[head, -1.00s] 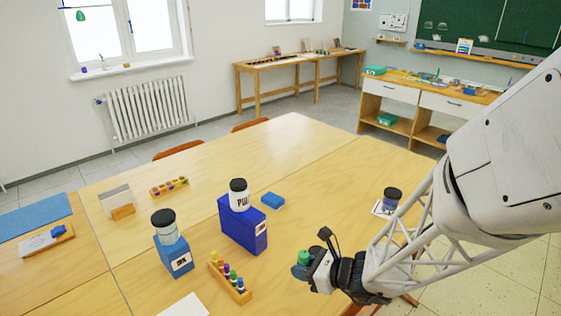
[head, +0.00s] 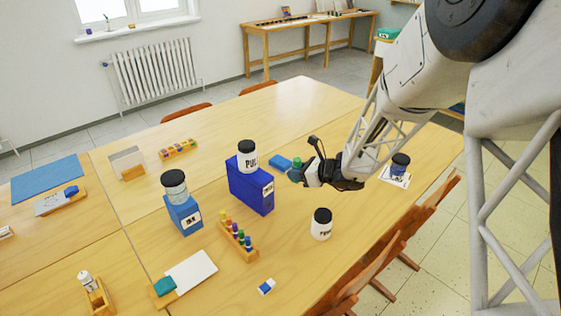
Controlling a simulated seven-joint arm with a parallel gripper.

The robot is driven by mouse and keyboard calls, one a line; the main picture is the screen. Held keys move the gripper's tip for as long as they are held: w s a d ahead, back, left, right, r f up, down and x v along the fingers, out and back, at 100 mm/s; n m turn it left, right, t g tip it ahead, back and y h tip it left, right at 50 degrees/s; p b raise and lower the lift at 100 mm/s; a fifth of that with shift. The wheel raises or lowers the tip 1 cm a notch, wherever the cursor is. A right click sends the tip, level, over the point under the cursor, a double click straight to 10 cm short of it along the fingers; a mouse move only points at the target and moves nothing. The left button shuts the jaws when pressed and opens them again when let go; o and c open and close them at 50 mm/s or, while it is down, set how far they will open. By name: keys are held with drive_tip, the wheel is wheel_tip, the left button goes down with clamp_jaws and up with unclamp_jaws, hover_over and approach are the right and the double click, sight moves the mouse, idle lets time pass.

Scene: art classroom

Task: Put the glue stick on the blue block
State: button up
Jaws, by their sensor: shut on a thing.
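My gripper (head: 307,173) is shut on a small green-topped thing, seemingly the glue stick (head: 296,172), held at its left end. Its lower part is mostly hidden by the fingers. A low, flat blue block (head: 278,161) lies on the table just left of and beyond the gripper; the held stick appears close to its right end, but I cannot tell the height between them. A tall blue box (head: 249,189), with a black-lidded white jar (head: 248,159) on it, stands to the left of the gripper.
A smaller blue box (head: 184,215) bears another jar. A black-lidded white jar (head: 321,225) stands below the gripper in the picture. A dark-lidded blue jar (head: 400,166) stands at right. The table (head: 310,110) beyond the block is clear.

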drive_tip(key=w+a+f, duration=0.2)
drive_tip(key=w+a, duration=0.1)
drive_tip(key=w, duration=0.9)
drive_tip(key=shift+n+g, duration=0.3)
wheel_tip(320, 180, down, 5)
drive_tip(key=shift+s+f, duration=0.1)
hover_over(281, 160)
drive_tip(key=shift+a+f, duration=0.15)
drive_tip(key=shift+f, duration=0.55)
drive_tip(key=shift+f, duration=1.8)
drive_tip(key=shift+f, duration=0.15)
drive_tip(key=o, duration=0.9)
